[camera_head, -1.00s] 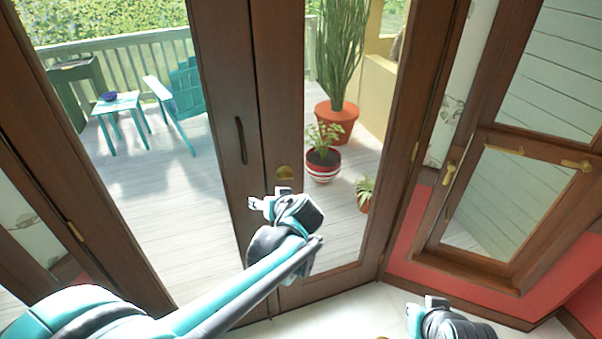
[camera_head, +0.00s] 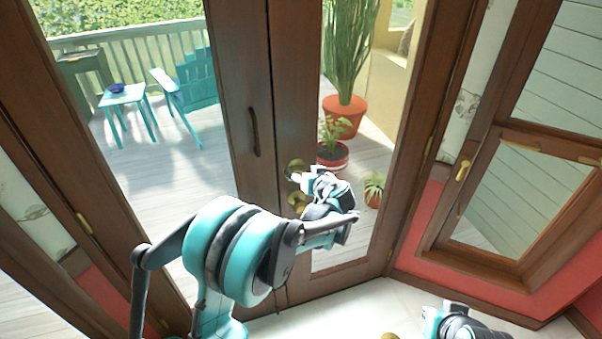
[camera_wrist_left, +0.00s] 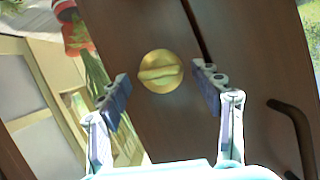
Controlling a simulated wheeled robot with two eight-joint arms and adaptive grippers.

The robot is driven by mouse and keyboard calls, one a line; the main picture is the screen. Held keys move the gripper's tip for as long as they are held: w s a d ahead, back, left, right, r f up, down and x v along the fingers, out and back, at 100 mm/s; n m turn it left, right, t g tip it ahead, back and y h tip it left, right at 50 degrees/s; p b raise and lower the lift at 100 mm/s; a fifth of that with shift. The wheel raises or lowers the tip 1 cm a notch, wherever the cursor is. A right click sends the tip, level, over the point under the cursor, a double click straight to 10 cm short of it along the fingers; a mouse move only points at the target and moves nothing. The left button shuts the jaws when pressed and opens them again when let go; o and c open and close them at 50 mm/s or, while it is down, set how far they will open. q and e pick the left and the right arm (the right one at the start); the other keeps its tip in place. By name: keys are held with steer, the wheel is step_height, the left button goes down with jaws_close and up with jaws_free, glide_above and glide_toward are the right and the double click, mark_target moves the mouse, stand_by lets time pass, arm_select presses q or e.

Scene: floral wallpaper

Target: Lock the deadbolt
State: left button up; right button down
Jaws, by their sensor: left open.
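The brass deadbolt (camera_head: 295,166) is on the brown wooden door, mostly above my left gripper in the head view. In the left wrist view the round brass deadbolt (camera_wrist_left: 160,71) shows a raised thumb-turn bar lying nearly level in the picture. My left gripper (camera_wrist_left: 163,88) is open, with one finger on each side of the deadbolt in that view and no visible contact. In the head view the left gripper (camera_head: 297,176) is close to the door just below the deadbolt. My right gripper (camera_head: 430,312) is low at the right; its fingers are too unclear to read.
A dark door handle (camera_head: 254,132) is left of the deadbolt; it also shows in the wrist view (camera_wrist_left: 292,125). A brass knob (camera_head: 299,200) is partly hidden behind my left gripper. A window with red wall below (camera_head: 440,240) stands at the right. Plants are beyond the glass.

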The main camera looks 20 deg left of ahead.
arm_select(q)
steer(key=shift+w+a, duration=0.1)
steer(key=c, duration=1.2)
steer(key=shift+o, duration=0.2)
steer(key=shift+f+m, duration=0.1)
steer(key=shift+m, duration=0.2)
steer(key=shift+w+d+f+m+g+y+b, duration=0.15)
steer(key=shift+m+g+y+b, duration=0.3)
steer(key=shift+m+y, duration=0.45)
steer(key=m, duration=0.1)
steer(key=m+y+b, duration=0.1)
steer(key=shift+d+f+m, duration=0.1)
steer(key=shift+d+m, duration=0.1)
steer(key=shift+m, duration=0.2)
steer(key=shift+w+d+f+m+y+b, duration=0.15)
steer(key=shift+m+y+b, duration=0.8)
steer(key=shift+m, duration=0.7)
steer(key=shift+s+a+f+m+y+b, duration=0.15)
steer(key=shift+m+y+b, duration=0.8)
steer(key=shift+m, duration=0.7)
